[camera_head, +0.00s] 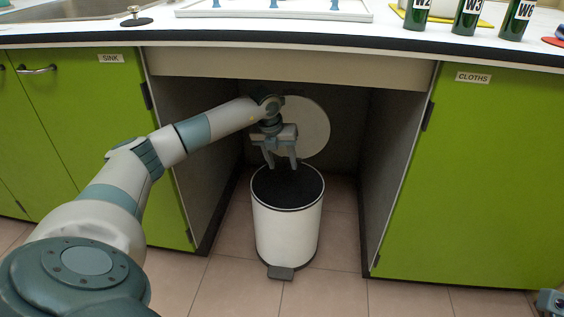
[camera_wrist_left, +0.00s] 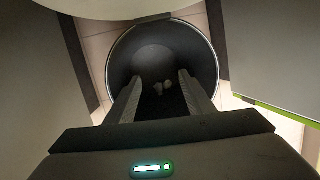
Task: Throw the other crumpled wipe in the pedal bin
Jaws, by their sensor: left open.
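The white pedal bin (camera_head: 287,232) stands on the floor in the open bay under the counter, its round lid (camera_head: 312,127) raised behind it. My left gripper (camera_head: 281,166) is over the bin's mouth, pointing down, with its fingers apart and nothing between them. In the left wrist view, the bin's dark inside (camera_wrist_left: 150,55) lies beyond the fingers. A small grey piece, apparently of my right arm, shows at the lower right edge of the head view.
Green cupboard doors flank the bay, labelled SINK (camera_head: 110,59) and CLOTHS (camera_head: 473,78). The counter edge (camera_head: 300,42) runs above my left arm. Dark green bottles (camera_head: 467,18) stand on the counter at the right. The tiled floor (camera_head: 220,285) before the bin is clear.

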